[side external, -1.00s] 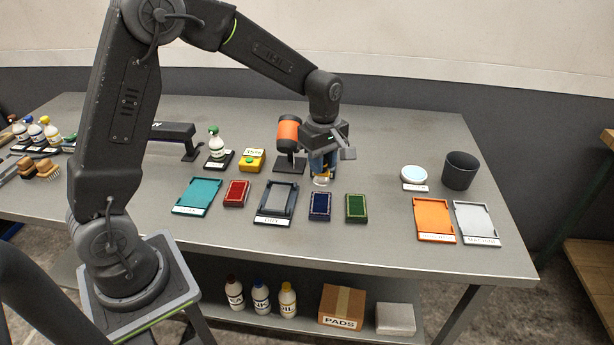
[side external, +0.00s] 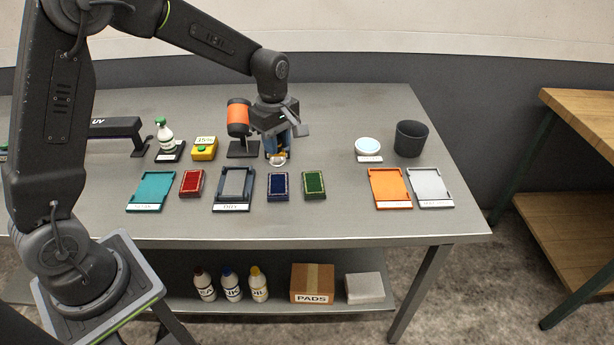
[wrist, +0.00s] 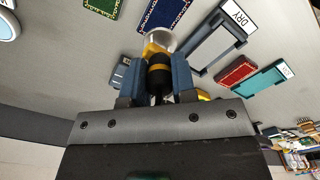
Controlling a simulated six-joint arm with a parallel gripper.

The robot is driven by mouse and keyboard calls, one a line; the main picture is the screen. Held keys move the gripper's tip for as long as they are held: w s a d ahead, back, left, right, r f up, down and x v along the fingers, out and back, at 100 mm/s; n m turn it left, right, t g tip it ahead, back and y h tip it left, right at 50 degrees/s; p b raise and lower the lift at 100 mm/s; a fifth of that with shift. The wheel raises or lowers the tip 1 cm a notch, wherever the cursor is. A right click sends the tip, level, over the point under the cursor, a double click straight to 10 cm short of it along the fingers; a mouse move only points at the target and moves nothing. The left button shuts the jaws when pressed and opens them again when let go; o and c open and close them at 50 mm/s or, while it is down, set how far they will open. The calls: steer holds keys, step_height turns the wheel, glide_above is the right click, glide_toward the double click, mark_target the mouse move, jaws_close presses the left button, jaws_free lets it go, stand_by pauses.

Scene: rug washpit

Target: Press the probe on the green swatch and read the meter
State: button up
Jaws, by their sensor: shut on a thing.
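My gripper (side external: 277,146) is shut on a short black tool with yellow bands, apparently the probe (wrist: 158,75). Its flared yellow end and pale round tip (wrist: 159,41) point away from the jaws. In the side view the tip hangs just behind the blue swatch (side external: 278,188), seemingly above the table. The green swatch (side external: 314,185) lies flat to the right of the blue one, apart from the probe; its edge also shows at the top of the wrist view (wrist: 103,5). The yellow meter (side external: 204,149) stands left of my gripper; its small display seems to read 15%.
An orange-and-black cylinder on a stand (side external: 239,119) is close left of my gripper. The red swatch (side external: 191,183), teal tray (side external: 151,191) and DRY tray (side external: 234,190) lie left. A round pale dish (side external: 367,147), dark cup (side external: 410,139) and orange tray (side external: 390,188) stand right, beyond clear table.

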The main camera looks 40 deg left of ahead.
glide_above(313, 182)
steer(key=shift+d+f, duration=0.1)
steer(key=shift+f, duration=2.85)
steer(key=shift+f, duration=0.6)
step_height(313, 182, up, 7)
stand_by(0.8)
stand_by(1.4)
